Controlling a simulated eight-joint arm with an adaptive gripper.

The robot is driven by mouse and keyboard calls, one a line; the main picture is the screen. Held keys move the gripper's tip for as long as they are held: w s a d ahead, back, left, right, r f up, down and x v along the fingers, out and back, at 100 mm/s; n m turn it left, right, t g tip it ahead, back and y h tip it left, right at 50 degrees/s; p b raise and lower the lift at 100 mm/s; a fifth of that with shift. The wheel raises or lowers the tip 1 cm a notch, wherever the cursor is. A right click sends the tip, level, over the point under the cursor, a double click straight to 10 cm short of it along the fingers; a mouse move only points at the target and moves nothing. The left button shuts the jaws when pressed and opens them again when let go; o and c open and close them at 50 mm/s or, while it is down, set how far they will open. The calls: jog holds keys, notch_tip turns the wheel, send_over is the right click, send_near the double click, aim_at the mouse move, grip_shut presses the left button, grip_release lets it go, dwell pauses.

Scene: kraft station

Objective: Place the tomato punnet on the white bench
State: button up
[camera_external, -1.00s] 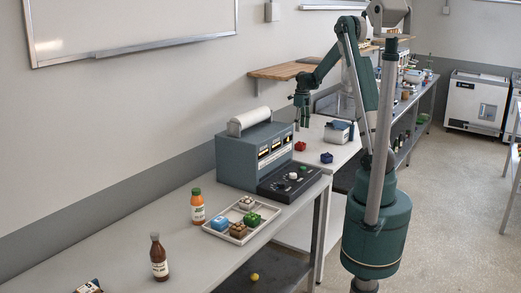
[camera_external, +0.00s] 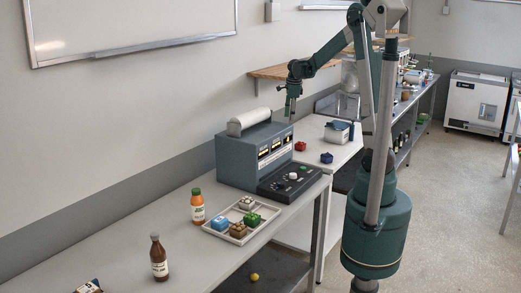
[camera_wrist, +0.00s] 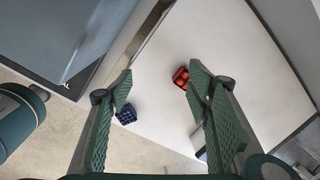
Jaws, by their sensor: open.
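The tomato punnet (camera_external: 300,146), small and red, rests on the white bench (camera_external: 345,152) just right of the grey-blue machine. In the wrist view the tomato punnet (camera_wrist: 181,77) shows beside the right finger, on the pale bench top (camera_wrist: 215,45). My gripper (camera_external: 290,108) is open and empty, raised above the machine's right end, well above the punnet. In the wrist view my gripper (camera_wrist: 160,90) shows its two green fingers spread apart.
A dark blue punnet (camera_external: 326,158) sits near the bench's front edge. The machine (camera_external: 245,155) stands left of it. A white-and-blue container (camera_external: 338,132) is behind. A tray (camera_external: 228,233) and bottles stand on the nearer grey bench.

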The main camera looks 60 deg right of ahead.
jog(key=s+a+r+n, duration=0.1)
jog(key=a+r+n, duration=0.1)
jog(key=a, duration=0.2)
jog(key=s+a+r+n+t, duration=0.1)
jog(key=a+r+n, duration=0.1)
jog(key=a, duration=0.2)
jog(key=s+a+r+n, duration=0.1)
jog(key=a+r+n, duration=0.1)
jog(key=a, duration=0.2)
jog(key=shift+s+a+r+n, duration=0.1)
jog(key=shift+n, duration=0.3)
jog(key=s+a+n+t, duration=0.2)
jog(key=s+a+n, duration=0.8)
jog(key=a, duration=0.3)
jog(key=s+a+r+n+t, duration=0.1)
jog(key=s+a+n+t, duration=0.2)
jog(key=s+a+n, duration=0.8)
jog(key=a+n, duration=0.1)
jog(key=a, duration=0.2)
jog(key=shift+a+r+y, duration=0.15)
jog(key=shift+r+y, duration=0.1)
jog(key=shift+y, duration=0.15)
jog(key=shift+o, duration=0.3)
